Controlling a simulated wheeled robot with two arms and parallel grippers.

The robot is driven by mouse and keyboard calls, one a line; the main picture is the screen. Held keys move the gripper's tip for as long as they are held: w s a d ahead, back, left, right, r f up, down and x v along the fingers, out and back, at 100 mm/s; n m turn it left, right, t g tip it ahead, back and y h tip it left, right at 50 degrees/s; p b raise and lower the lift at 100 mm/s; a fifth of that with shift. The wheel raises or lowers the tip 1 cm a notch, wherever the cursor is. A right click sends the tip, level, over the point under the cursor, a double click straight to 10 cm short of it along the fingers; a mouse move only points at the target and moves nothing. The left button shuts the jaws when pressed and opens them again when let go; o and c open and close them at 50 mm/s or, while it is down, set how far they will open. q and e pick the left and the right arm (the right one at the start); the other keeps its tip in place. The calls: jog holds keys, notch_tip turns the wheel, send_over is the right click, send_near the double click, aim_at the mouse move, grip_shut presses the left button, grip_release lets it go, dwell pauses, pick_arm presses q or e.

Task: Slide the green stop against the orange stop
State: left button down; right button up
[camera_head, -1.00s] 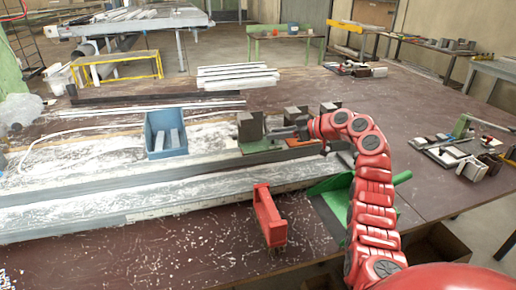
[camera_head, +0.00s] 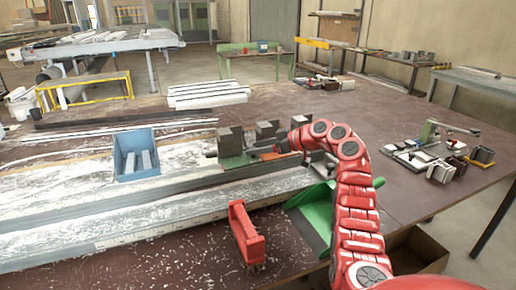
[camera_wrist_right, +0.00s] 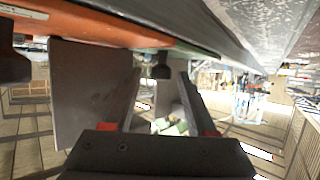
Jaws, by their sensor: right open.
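The green stop (camera_head: 238,160) is a flat green base with a dark grey block on it, on the long pale profile bed. The orange stop (camera_head: 278,154) sits just right of it, with its own grey block (camera_head: 267,130). A small gap seems to show between the two, but my gripper partly hides it. My right gripper (camera_head: 257,150) is low over the stops. In the wrist view, its fingers (camera_wrist_right: 162,95) are open, with a dark knob (camera_wrist_right: 162,69) showing between them below the green base (camera_wrist_right: 150,52). The orange base (camera_wrist_right: 100,22) runs along the top left.
A blue bin (camera_head: 137,155) stands on the bed at left. Metal parts and a green-handled clamp (camera_head: 428,133) sit at right.

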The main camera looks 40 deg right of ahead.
jog(key=b+v, duration=0.1)
jog(key=v, duration=1.6)
jog(key=shift+s+d, duration=0.15)
jog(key=shift+r, duration=0.15)
